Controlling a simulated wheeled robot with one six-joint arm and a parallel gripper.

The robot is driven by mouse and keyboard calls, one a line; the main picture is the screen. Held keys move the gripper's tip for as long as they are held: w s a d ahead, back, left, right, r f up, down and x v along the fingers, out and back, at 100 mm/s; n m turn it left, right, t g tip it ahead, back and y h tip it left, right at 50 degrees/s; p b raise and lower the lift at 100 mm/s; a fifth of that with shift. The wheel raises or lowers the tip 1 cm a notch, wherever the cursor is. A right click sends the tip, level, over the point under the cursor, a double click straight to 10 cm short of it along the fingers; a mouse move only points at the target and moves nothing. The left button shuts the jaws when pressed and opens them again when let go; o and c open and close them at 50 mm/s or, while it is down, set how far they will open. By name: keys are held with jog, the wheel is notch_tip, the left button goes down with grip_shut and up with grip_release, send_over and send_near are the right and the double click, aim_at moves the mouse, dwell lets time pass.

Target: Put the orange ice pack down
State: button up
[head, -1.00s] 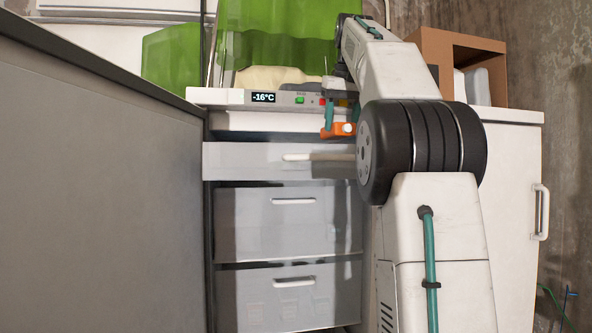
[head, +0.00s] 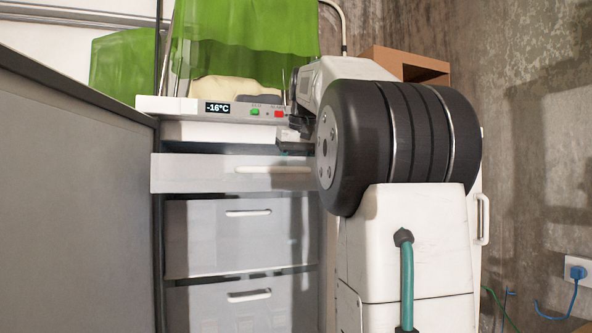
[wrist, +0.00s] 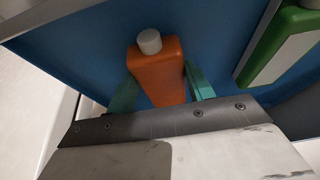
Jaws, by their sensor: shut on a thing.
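The orange ice pack (wrist: 158,78) has a white cap and is held between the teal fingers of my gripper (wrist: 162,92) in the wrist view. It is over a blue surface (wrist: 85,58); I cannot tell whether it touches that surface. In the head view my gripper (head: 291,147) is low at the top drawer (head: 197,174), which is pulled out of the freezer. The ice pack is hidden there behind the drawer front and my arm.
A green pack (wrist: 284,42) with a pale label lies to the right on the blue surface. Above the drawer is a control panel (head: 186,106) reading -16°C. Closed drawers (head: 240,245) are below. A large grey panel (head: 70,190) stands at the left, and a brown box (head: 385,58) behind my arm.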

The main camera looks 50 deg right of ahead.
jog(key=shift+f, duration=0.1)
jog(key=o, duration=1.2)
jog(key=v, duration=1.2)
jog(key=shift+w, duration=0.1)
